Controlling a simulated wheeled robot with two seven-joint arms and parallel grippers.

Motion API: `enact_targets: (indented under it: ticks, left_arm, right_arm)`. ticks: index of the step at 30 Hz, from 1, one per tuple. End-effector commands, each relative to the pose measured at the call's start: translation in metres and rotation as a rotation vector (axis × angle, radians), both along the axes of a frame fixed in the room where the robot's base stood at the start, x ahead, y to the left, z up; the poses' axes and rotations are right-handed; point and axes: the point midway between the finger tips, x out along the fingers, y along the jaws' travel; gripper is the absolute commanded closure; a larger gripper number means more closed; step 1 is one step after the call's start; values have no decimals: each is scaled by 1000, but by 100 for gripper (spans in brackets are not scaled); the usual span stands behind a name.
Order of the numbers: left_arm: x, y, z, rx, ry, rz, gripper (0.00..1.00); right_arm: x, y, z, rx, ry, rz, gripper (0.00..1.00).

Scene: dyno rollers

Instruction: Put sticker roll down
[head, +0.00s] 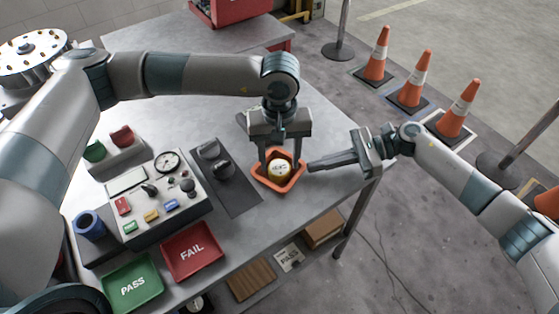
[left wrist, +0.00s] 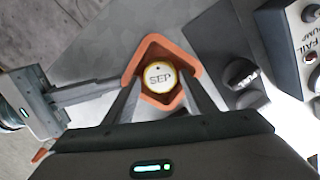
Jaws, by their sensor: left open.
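The sticker roll (head: 279,169) is round with a pale top and a yellow rim. It sits inside an orange diamond-shaped tray (head: 290,187) near the table's right edge. In the left wrist view the roll (left wrist: 159,76) shows "SEP" on its face. My left gripper (head: 281,165) points down over the tray and is open, with one finger on each side of the roll and gaps between. My right gripper (head: 310,167) lies level to the right, its fingertips close to the tray's right side. Its fingers overlap in view, so their spacing is unclear.
A green PASS tray (head: 133,285) and a red FAIL tray (head: 192,251) lie at the front. The table's right edge is close by. Cones (head: 413,92) stand on the floor beyond.

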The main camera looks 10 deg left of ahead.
Motion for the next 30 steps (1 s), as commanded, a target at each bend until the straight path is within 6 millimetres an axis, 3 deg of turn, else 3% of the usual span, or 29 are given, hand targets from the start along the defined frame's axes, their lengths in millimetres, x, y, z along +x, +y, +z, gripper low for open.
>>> enact_targets:
  ticks: [12,18,30]
  left_arm:
    - [1,0,71,-1,-4,0,49]
    - [1,0,98,0,-3,-1,49]
    - [0,0,108,0,-1,-1,49]
  right_arm:
    - [0,0,0,0,0,0,100]
    - [0,0,0,0,0,0,100]
    - [0,0,0,0,0,0,100]
